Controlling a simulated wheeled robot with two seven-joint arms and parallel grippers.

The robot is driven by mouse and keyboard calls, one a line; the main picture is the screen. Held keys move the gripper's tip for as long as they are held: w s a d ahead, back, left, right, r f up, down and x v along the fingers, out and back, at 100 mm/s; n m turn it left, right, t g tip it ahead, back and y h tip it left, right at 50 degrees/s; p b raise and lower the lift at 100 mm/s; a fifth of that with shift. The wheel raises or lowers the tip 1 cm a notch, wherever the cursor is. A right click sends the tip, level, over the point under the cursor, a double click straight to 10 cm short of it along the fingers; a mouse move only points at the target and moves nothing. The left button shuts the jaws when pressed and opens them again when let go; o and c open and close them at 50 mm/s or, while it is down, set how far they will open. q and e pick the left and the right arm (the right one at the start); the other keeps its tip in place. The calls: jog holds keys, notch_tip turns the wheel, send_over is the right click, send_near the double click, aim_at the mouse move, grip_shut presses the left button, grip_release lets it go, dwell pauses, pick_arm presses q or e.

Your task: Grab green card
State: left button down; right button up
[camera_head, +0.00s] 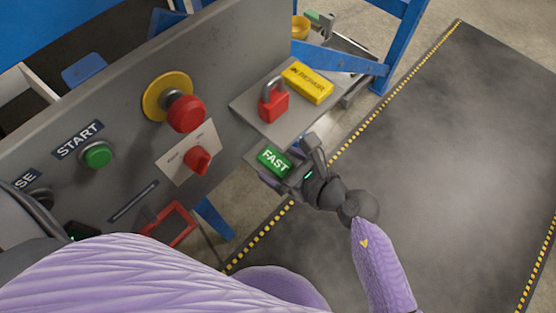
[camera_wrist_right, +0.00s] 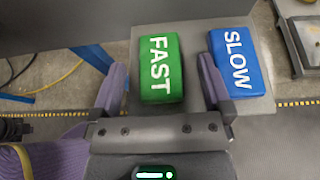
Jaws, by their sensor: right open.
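The green card (camera_head: 273,160), marked FAST, lies flat on a small grey ledge at the front of the panel. In the right wrist view the green card (camera_wrist_right: 160,68) sits between the two purple-grey fingers of my right gripper (camera_wrist_right: 164,86). The fingers are spread apart, with a gap to the card on both sides. In the head view my right gripper (camera_head: 288,170) is at the card's right end, partly hiding the ledge. My left gripper's fingers do not show.
A blue card (camera_wrist_right: 236,62) marked SLOW lies beside the green one, close to a finger. A red padlock (camera_head: 273,105) and a yellow block (camera_head: 308,83) sit on the grey shelf (camera_head: 262,125) behind. The panel (camera_head: 225,55) carries a red emergency button (camera_head: 186,113) and a red rotary switch (camera_head: 198,160).

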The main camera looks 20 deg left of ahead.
jog(key=shift+a, duration=0.1)
jog(key=c, duration=1.3)
jog(key=shift+c, duration=0.2)
